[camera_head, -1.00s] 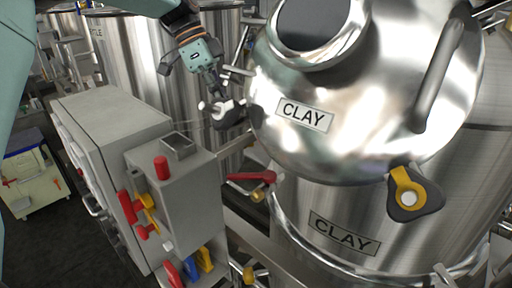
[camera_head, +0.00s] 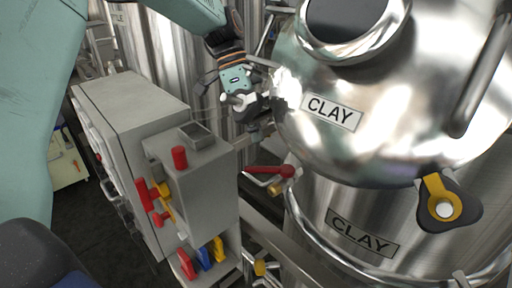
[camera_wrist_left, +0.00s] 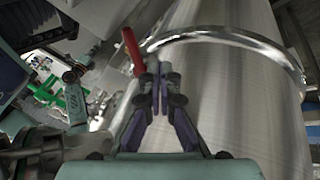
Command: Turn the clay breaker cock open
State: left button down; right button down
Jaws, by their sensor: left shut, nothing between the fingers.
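A red lever cock (camera_head: 270,172) with a brass end sits low on the side of the tank labelled CLAY (camera_head: 345,140). Its red handle points left in the head view. A red lever (camera_wrist_left: 132,50) also shows in the left wrist view, just beyond and left of the fingertips. I cannot tell from the pictures which one is the breaker cock. My left gripper (camera_head: 258,118) is shut and empty, above the red lever and apart from it. Its closed fingers (camera_wrist_left: 160,75) show in the wrist view. My right gripper is out of view.
A grey control box (camera_head: 195,170) with red, yellow and blue levers stands left of the tank, close to my left gripper. A larger grey cabinet (camera_head: 130,105) is behind it. Another steel tank (camera_head: 150,50) stands at the back. Pipes run between box and tank.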

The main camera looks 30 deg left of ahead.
aim_at(264, 170)
pick_arm(q)
jog(key=s+d+f, duration=0.1)
jog(key=s+f, duration=0.1)
jog(key=s, duration=0.1)
jog(key=shift+d+f+p, duration=0.35)
jog(key=shift+d, duration=0.05)
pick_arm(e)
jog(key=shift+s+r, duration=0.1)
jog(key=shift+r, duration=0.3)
pick_arm(q)
jog(key=shift+s+d+r, duration=0.1)
jog(key=shift+s+d, duration=0.05)
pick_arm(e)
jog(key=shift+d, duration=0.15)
pick_arm(q)
jog(key=shift+n, duration=0.3)
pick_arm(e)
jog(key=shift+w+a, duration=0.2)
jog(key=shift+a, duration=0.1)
